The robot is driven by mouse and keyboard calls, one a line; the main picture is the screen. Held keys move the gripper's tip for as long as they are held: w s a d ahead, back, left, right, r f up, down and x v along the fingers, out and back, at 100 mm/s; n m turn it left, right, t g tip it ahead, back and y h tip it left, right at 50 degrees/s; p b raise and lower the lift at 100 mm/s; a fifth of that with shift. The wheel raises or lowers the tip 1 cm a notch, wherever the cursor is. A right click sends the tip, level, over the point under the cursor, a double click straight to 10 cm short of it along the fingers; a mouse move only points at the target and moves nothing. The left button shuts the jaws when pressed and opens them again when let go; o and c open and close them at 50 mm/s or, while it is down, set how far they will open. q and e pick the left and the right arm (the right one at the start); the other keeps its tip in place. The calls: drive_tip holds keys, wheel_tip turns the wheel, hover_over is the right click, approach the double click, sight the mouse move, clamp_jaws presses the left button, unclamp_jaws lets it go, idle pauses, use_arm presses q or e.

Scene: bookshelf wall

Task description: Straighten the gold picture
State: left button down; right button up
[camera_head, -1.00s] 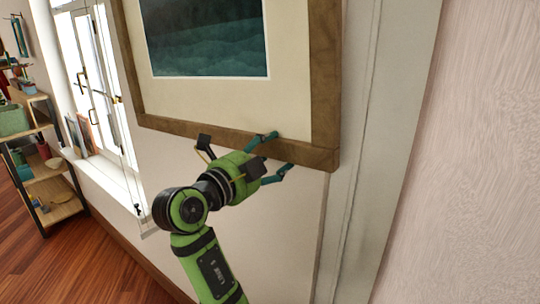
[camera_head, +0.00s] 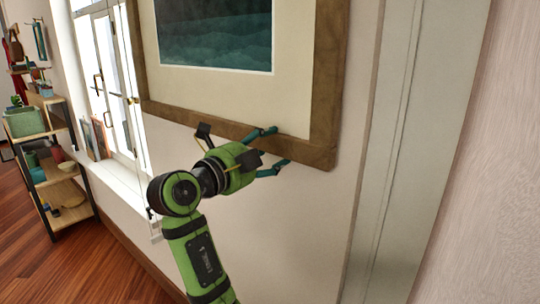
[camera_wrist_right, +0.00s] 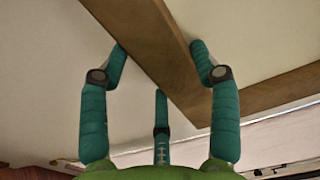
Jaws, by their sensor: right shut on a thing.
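The gold picture (camera_head: 325,80) hangs on the pale wall, with a brownish-gold wooden frame, a cream mat and a dark teal image. Its top is cut off by the head view. Its bottom bar slopes down to the right in that view; I cannot tell its true tilt. My right gripper (camera_head: 281,146) is shut on the bottom bar near the lower right corner. In the right wrist view, the frame (camera_wrist_right: 150,40) runs between the teal fingers (camera_wrist_right: 160,47) of this gripper. My left gripper is not in view.
A grey-white vertical trim (camera_head: 410,130) stands right of the picture. A window (camera_head: 106,80) is at the left, with a small wooden shelf (camera_head: 62,192) of pots and boxes beyond it. The wall below the picture is bare.

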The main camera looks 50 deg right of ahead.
drive_tip(key=o, duration=1.7)
drive_tip(key=shift+s, duration=0.1)
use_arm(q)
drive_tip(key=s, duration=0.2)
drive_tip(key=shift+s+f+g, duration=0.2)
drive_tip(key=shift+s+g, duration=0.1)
use_arm(e)
drive_tip(key=a, duration=1.2)
drive_tip(key=shift+s, duration=0.45)
